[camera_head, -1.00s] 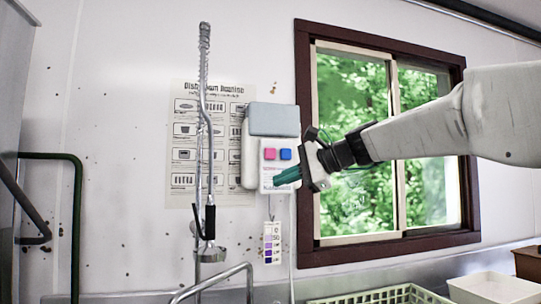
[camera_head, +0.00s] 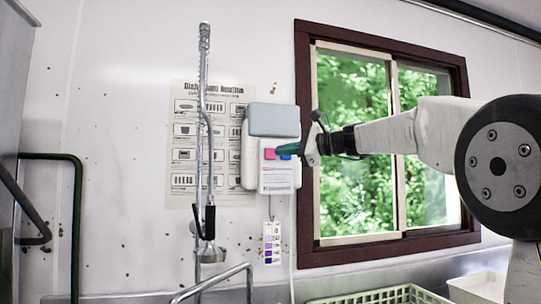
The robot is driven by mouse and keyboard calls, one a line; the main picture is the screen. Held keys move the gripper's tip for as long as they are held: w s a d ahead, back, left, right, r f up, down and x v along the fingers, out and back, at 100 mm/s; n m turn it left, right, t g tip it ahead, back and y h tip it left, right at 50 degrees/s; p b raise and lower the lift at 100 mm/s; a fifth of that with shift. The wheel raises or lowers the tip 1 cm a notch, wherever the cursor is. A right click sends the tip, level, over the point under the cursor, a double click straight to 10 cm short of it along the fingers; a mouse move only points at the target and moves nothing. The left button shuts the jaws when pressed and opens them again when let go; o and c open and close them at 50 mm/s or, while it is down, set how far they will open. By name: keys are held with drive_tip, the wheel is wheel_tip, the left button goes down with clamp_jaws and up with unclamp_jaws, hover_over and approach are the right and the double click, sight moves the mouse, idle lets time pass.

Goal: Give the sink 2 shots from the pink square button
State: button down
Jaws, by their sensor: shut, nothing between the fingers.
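The pink square button (camera_head: 269,154) shows on the front of a white dispenser box (camera_head: 249,160) with a grey top, fixed to the wall left of the window. A blue button (camera_head: 284,157) sits just right of it, partly covered by my gripper's tip. My gripper (camera_head: 288,150) is shut and empty, its green fingers pointing left at the blue button's upper edge and right of the pink button. I cannot tell whether the fingertips touch the box. The sink basin itself is hidden below the picture; a curved faucet pipe (camera_head: 215,283) shows at the bottom.
A tall spray hose (camera_head: 204,100) stands left of the dispenser, in front of a wall poster (camera_head: 183,185). A colour strip (camera_head: 271,243) hangs below the box. A pale green rack (camera_head: 390,294) and a white bin (camera_head: 480,287) are at lower right.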

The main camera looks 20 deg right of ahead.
sight(269, 154)
drive_tip(key=w, duration=0.6)
drive_tip(key=shift+w, duration=0.3)
idle(1.8)
drive_tip(key=shift+w, duration=0.4)
drive_tip(key=shift+w, duration=0.75)
idle(1.1)
drive_tip(key=shift+s, duration=1.15)
drive_tip(key=shift+w, duration=0.1)
drive_tip(key=shift+w, duration=0.3)
